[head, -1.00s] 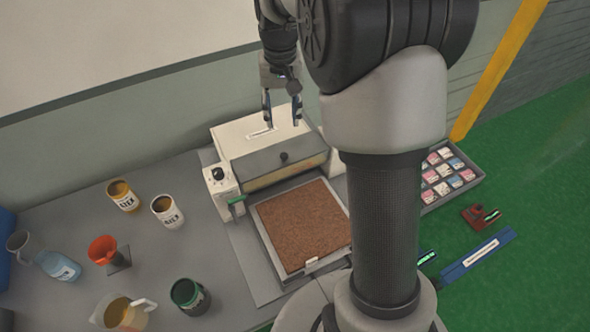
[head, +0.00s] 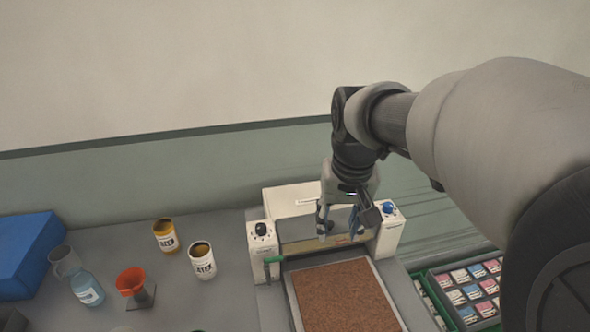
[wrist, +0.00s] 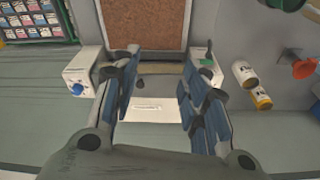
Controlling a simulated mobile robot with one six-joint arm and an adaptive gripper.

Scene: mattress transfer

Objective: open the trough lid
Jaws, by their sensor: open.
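The trough lid (head: 297,230) is a grey panel on the front of a cream-coloured machine (head: 290,199), above a narrow yellowish strip. It appears closed. My gripper (head: 340,222) is open and empty in front of the lid, fingers pointing down, and hides part of it. I cannot tell whether a finger touches the lid.
A brown mat in a tray (head: 345,297) lies in front of the machine. Cans (head: 202,262), a red funnel (head: 131,281) and a jug stand left. A tray of small packets (head: 470,290) is right.

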